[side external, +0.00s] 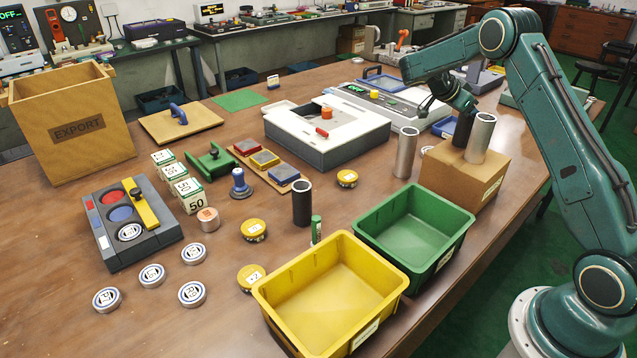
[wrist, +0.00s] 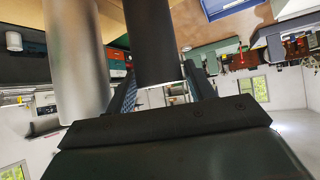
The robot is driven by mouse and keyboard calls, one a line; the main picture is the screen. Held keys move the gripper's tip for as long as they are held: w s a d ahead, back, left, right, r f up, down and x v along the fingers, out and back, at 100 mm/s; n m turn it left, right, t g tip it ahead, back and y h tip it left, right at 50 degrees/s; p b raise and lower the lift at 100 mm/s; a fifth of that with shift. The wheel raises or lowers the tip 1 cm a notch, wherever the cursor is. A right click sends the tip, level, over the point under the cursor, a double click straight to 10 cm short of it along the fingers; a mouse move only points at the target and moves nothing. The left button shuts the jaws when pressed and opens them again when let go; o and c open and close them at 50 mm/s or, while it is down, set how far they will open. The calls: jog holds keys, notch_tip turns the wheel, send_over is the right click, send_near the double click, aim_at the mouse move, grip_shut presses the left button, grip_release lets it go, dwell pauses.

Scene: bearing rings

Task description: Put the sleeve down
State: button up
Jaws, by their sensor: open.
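A black sleeve (side external: 463,130) stands upright on the cardboard box (side external: 462,180), close beside a silver sleeve (side external: 481,139). In the wrist view, the black sleeve (wrist: 153,40) lies in line with the gap between my fingers, with the silver sleeve (wrist: 75,55) to its left. My gripper (wrist: 165,88) is open; in the side view it is by the box, partly hidden, and I cannot tell whether the fingers still touch the black sleeve. Another silver sleeve (side external: 405,153) stands on the table left of the box, and another black sleeve (side external: 302,203) stands mid-table.
A green bin (side external: 425,200) and a yellow bin (side external: 290,290) stand in front of the box. A white-topped grey fixture (side external: 330,150) and a machine with a green display (side external: 385,105) lie behind. Several bearing rings lie at the front left, with bare table around them.

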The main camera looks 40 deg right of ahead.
jog(key=v, duration=1.2)
jog(key=shift+r, duration=0.1)
dwell(0.4)
jog(key=s+a+r+n+t+y, duration=0.4)
jog(key=s+a+r+n+t, duration=0.35)
jog(key=a+r+n, duration=0.45)
jog(key=s+a+f+n+t+y, duration=0.1)
jog(key=s+a+f+n+y, duration=0.2)
jog(key=s+a+n, duration=0.2)
jog(key=s+a+f+n+t+y, duration=0.1)
jog(key=s+a+f+n, duration=0.3)
jog(key=s+a, duration=0.8)
jog(key=s+n+y, duration=0.1)
jog(key=s, duration=0.2)
jog(key=shift+a+y, duration=0.25)
jog(key=shift+y, duration=0.15)
